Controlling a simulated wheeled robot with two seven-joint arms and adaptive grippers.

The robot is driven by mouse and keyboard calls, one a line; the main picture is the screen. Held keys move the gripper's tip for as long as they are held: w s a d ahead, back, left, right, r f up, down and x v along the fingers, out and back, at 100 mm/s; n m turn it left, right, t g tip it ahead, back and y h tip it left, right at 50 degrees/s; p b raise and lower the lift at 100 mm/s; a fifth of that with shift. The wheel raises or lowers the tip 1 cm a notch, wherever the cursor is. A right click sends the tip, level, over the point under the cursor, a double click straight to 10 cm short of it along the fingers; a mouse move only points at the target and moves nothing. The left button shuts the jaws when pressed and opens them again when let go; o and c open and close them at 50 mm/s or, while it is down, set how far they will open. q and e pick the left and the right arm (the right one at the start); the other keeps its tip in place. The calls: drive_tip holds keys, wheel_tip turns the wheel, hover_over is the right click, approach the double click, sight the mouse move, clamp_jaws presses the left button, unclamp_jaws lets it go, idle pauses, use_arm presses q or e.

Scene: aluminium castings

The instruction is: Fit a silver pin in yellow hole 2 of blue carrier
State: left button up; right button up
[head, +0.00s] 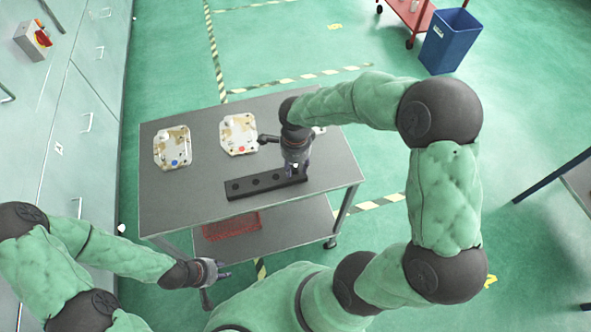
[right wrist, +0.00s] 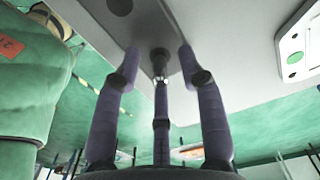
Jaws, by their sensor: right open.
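The blue carrier is a white and tan casting with a blue dot (head: 173,148), at the left of the grey table; its yellow holes are too small to tell apart. A black rack (head: 240,190) with a row of round sockets lies near the table's front edge. My right gripper (head: 296,168) points down over the rack's right end, its fingers open. My left gripper (head: 222,271) is open and empty, in front of the table.
A casting with a red dot (head: 239,134) lies right of the blue carrier. Another with a green dot (right wrist: 297,50) is mostly hidden behind my right arm in the head view. A red bin (head: 230,226) is on the lower shelf. The table's left front is clear.

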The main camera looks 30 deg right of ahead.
clamp_jaws()
drive_tip(key=shift+r, duration=0.1)
